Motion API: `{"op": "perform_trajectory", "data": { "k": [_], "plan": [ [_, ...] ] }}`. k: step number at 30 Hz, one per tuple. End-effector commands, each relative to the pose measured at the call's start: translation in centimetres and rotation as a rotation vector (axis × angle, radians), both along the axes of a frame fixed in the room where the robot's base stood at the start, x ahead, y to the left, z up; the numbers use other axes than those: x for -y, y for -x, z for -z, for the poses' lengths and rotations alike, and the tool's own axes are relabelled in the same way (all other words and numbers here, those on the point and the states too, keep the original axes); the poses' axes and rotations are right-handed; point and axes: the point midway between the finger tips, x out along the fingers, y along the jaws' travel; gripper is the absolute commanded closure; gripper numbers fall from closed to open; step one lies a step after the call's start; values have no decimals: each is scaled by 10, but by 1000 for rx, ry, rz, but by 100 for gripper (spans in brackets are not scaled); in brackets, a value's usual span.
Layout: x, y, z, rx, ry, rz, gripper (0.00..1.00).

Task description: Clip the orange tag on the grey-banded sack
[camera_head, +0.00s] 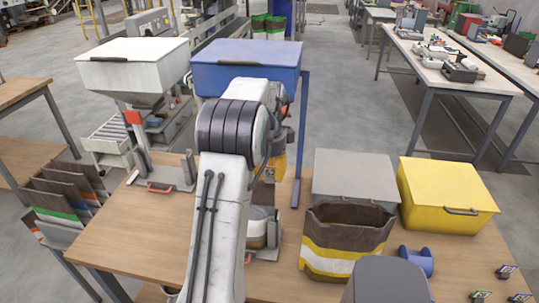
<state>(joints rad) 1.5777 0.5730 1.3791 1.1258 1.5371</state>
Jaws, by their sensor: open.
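No sack with a clear grey band and no orange tag can be made out. An open brown sack (345,239) with yellow and whitish bands stands upright on the wooden table at the right. Folded brown sacks (72,190) with green, blue and orange marks stand in a rack at the left. Several small dark pieces with coloured marks, one of them here (506,271), lie at the table's right front; what they are is too small to tell. My white arm rises through the middle and bends away at its black-ringed joint. My gripper cannot be made out.
A white hopper (133,70) and a blue hopper (246,62) stand behind the table (140,238). A grey bin (352,174), a yellow bin (447,190) and a blue spool-shaped piece (417,260) are near the sack. A press-like stand (158,178) stands left. The table's left front is clear.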

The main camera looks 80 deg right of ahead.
Motion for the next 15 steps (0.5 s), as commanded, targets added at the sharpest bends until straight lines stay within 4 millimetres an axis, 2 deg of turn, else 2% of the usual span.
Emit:
{"op": "perform_trajectory", "data": {
  "k": [9, 15],
  "plan": [
    [-3, 0, -55, 0, 5, 0, 64],
    [-5, 0, -84, 0, 2, 0, 64]
  ]
}}
